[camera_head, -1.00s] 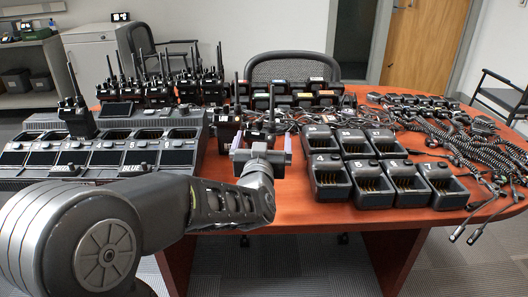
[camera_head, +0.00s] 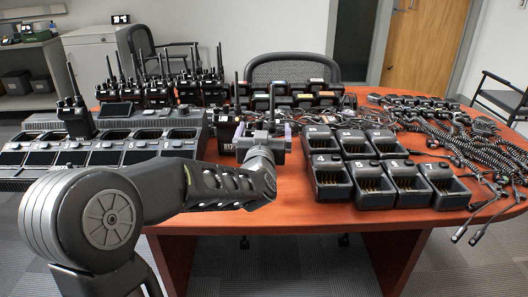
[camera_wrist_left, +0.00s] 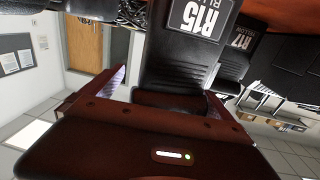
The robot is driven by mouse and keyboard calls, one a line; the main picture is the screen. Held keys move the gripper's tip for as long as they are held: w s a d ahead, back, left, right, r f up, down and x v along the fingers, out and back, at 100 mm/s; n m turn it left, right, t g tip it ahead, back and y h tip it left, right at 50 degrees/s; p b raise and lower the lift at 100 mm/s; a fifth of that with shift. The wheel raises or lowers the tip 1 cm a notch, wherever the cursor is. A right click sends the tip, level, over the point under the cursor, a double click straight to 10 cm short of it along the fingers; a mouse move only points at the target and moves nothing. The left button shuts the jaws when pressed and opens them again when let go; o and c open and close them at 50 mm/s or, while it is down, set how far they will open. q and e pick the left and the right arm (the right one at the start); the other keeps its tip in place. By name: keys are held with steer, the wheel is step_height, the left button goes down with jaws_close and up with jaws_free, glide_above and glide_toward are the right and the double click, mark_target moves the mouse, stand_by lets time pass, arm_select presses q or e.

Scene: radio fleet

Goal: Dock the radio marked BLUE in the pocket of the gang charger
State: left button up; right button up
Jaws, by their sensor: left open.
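A black radio labelled R15, with part of a second word reading "BLU", fills the upper middle of the left wrist view (camera_wrist_left: 182,62). In the head view its antenna and top (camera_head: 271,118) show at my left gripper (camera_head: 264,133). The gripper is open, its fingers on either side of the radio's body; contact cannot be told. The gang charger (camera_head: 190,148) stands at the left of the table with a row of front pockets. My left arm hides its front right part, including any BLUE marking there. My right gripper is out of view.
One radio (camera_head: 74,117) stands upright at the gang charger's back left. Several radios (camera_head: 205,88) stand behind it. Single chargers (camera_head: 375,180) fill the table right of my gripper, with coiled-cord microphones (camera_head: 455,130) beyond. A small strip of table in front of my gripper is bare.

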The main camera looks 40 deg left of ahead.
arm_select(q)
steer(key=c, duration=1.9)
steer(key=shift+r, duration=0.1)
step_height(320, 180, up, 10)
steer(key=p, duration=0.3)
